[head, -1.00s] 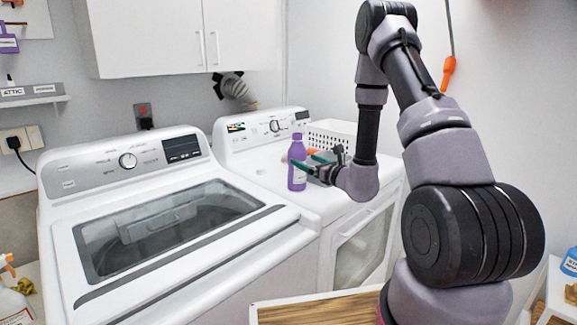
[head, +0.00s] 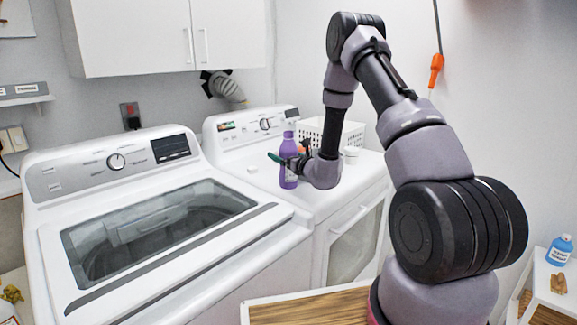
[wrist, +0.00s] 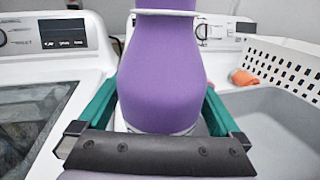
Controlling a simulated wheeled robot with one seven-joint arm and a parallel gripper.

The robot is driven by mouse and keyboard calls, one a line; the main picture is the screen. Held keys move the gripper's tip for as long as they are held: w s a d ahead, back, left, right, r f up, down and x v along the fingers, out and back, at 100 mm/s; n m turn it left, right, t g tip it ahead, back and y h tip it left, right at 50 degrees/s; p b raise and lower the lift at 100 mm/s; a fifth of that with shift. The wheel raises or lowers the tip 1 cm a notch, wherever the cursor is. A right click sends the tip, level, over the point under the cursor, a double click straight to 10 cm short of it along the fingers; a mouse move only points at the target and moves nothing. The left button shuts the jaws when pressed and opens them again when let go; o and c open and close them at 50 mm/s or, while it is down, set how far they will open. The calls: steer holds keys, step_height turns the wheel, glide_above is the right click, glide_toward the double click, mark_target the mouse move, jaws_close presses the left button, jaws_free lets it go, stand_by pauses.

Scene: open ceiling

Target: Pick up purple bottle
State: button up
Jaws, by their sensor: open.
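The purple bottle (head: 289,152) stands upright on top of the right-hand white machine, near its left edge. In the wrist view the bottle (wrist: 162,75) fills the middle, close to the camera. My gripper (head: 288,161) is at the bottle's lower body. In the wrist view its green fingers (wrist: 160,108) are open, one on each side of the bottle. The fingertips are partly hidden by the bottle, and I cannot tell whether either finger touches it.
A white perforated basket (head: 335,131) stands behind my gripper on the same machine. An orange item (wrist: 244,77) lies by the basket. The washer (head: 160,225) with a glass lid is to the left. A wooden-topped surface (head: 310,307) is in front.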

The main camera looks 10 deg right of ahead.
steer(key=shift+w, duration=0.1)
steer(key=shift+c, duration=0.3)
steer(key=c, duration=1.2)
steer(key=shift+c, duration=0.2)
steer(key=shift+r, duration=0.15)
